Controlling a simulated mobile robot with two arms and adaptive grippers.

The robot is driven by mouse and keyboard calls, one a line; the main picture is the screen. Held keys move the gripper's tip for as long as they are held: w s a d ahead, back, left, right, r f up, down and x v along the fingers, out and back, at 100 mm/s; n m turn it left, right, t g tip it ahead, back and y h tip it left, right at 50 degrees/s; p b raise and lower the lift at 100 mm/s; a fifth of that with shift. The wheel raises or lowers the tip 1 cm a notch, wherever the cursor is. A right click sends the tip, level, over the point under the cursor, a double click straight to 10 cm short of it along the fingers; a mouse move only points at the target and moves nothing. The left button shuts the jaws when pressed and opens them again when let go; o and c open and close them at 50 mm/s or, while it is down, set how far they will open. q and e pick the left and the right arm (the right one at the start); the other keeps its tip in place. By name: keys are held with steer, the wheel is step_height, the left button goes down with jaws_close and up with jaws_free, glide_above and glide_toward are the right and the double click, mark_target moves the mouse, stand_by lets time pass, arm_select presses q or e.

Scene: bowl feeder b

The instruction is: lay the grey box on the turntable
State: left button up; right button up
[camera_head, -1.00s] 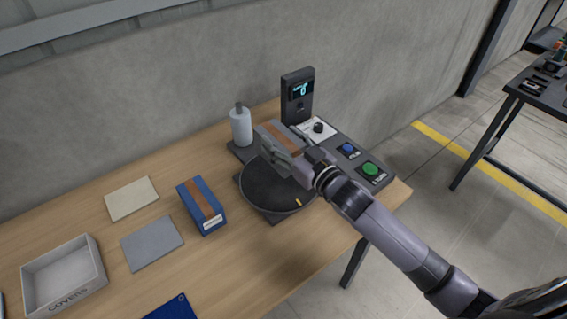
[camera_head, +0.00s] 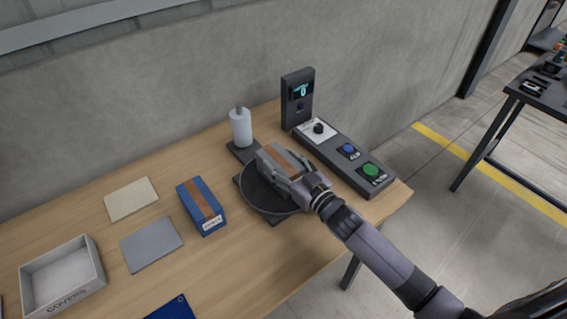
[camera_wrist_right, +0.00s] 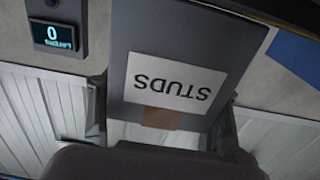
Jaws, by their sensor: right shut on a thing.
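The grey box (camera_head: 267,161) with a brown tape strip is held over the black round turntable (camera_head: 256,194). My right gripper (camera_head: 285,172) is shut on it, with the arm coming from the lower right. The box looks very low over the disc; I cannot tell if it touches. In the right wrist view the grey box (camera_wrist_right: 190,32) shows a white label reading STUDS, upside down, between the fingers (camera_wrist_right: 163,115). The gripper and box hide part of the disc. My left gripper is not in view.
A blue box (camera_head: 187,203) stands left of the turntable. A white bottle (camera_head: 241,127) and a dark display post (camera_head: 298,112) stand behind it. A button panel (camera_head: 333,151) lies to the right. A covers tray (camera_head: 98,268) and flat cards (camera_head: 152,244) lie left.

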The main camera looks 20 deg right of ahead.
steer(key=o, duration=1.7)
steer(key=shift+s, duration=0.15)
steer(key=b+v, duration=0.1)
steer(key=v, duration=0.9)
steer(key=shift+v, duration=0.85)
steer(key=shift+d+r, duration=0.1)
